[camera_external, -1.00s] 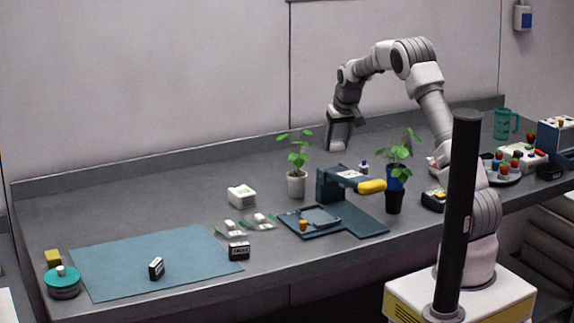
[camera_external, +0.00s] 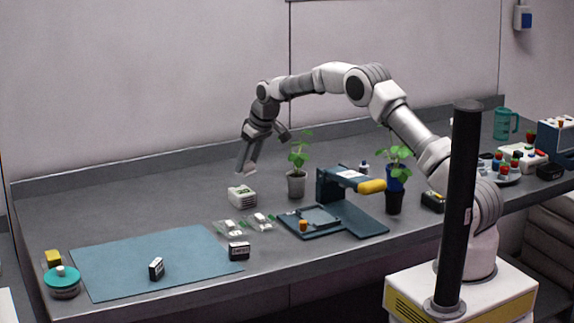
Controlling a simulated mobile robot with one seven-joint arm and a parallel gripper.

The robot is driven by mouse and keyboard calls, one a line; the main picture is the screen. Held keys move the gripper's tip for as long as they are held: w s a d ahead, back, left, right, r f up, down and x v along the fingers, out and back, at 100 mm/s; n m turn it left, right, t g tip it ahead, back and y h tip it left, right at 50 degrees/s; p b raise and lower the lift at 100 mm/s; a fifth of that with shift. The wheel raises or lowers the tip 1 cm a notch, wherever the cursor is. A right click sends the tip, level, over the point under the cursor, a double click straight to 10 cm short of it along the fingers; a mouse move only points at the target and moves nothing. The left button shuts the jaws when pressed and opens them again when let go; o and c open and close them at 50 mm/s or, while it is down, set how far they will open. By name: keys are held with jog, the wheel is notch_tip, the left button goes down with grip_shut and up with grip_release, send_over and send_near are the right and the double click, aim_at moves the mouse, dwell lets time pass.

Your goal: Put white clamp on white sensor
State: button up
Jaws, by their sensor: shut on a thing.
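My gripper (camera_external: 247,166) hangs over the middle-left of the bench, pointing down and slightly tilted. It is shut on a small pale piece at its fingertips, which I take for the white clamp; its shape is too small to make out. A white box with a slotted side (camera_external: 242,197), which looks like the white sensor, stands on the bench just below the gripper. A gap shows between the fingertips and the box.
A potted plant (camera_external: 297,184) stands close to the right of the gripper. Clear bags with white pieces (camera_external: 230,228) lie in front of the white box. A dark blue stand (camera_external: 355,222) is to the right, a blue mat (camera_external: 150,250) front left. The bench behind the box is clear.

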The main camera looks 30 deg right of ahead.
aim_at(245, 173)
jog(key=shift+w+a+f, duration=0.2)
jog(key=shift+a+f, duration=0.2)
jog(key=shift+a, duration=0.25)
jog(key=shift+f, duration=2)
jog(key=shift+f, duration=0.15)
jog(key=o, duration=1.3)
jog(key=shift+r, duration=0.4)
jog(key=v, duration=1.1)
jog(key=shift+s+r, duration=0.25)
jog(key=shift+s, duration=0.05)
